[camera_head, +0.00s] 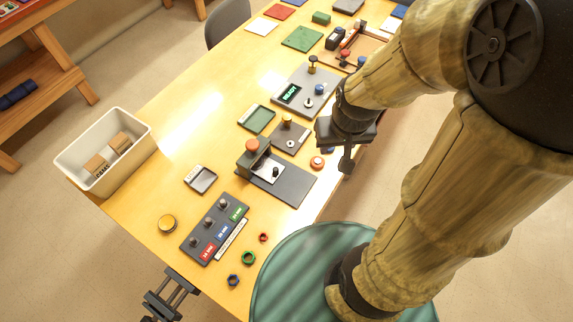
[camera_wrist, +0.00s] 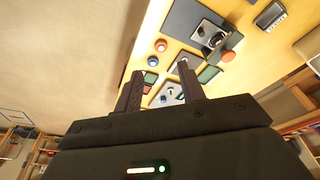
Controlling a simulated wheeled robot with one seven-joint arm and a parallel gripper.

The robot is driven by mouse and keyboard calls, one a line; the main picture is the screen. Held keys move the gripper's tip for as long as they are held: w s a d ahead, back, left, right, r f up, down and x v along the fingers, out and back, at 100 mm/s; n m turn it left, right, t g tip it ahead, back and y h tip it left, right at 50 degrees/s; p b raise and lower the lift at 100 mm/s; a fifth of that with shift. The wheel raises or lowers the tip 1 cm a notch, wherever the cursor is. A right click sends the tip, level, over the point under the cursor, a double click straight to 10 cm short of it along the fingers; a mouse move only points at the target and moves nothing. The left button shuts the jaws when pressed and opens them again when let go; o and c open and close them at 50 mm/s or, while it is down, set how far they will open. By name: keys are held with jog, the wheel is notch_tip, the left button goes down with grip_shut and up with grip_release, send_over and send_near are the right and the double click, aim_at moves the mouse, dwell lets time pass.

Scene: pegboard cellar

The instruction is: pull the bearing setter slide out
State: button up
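The likely bearing setter is a dark block with an orange knob (camera_head: 252,146) on a grey base plate (camera_head: 291,187). A pale metal slide (camera_head: 265,164) with a small black knob (camera_head: 276,172) lies on the plate beside the block, partly under it. In the wrist view the same device is at the top, with its slide (camera_wrist: 204,31) and orange knob (camera_wrist: 228,56). My gripper (camera_head: 347,161) is above the table's right edge, to the right of the device and apart from it. In the wrist view its fingers (camera_wrist: 160,88) are spread, with nothing held.
A smaller plate with a brass knob (camera_head: 287,121) and a green tray (camera_head: 257,119) stand behind. A labelled panel (camera_head: 214,229) is in front. A white bin (camera_head: 101,151) stands left.

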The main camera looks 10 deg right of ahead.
jog(key=shift+d, duration=0.15)
jog(key=n+g+b, duration=0.3)
jog(key=n+b, duration=0.2)
jog(key=b, duration=0.6)
send_over(276, 169)
notch_tip(276, 169, down, 12)
jog(key=shift+r, duration=0.15)
notch_tip(276, 169, down, 17)
jog(key=shift+f+p, duration=0.2)
jog(key=shift+p, duration=0.8)
grip_shut()
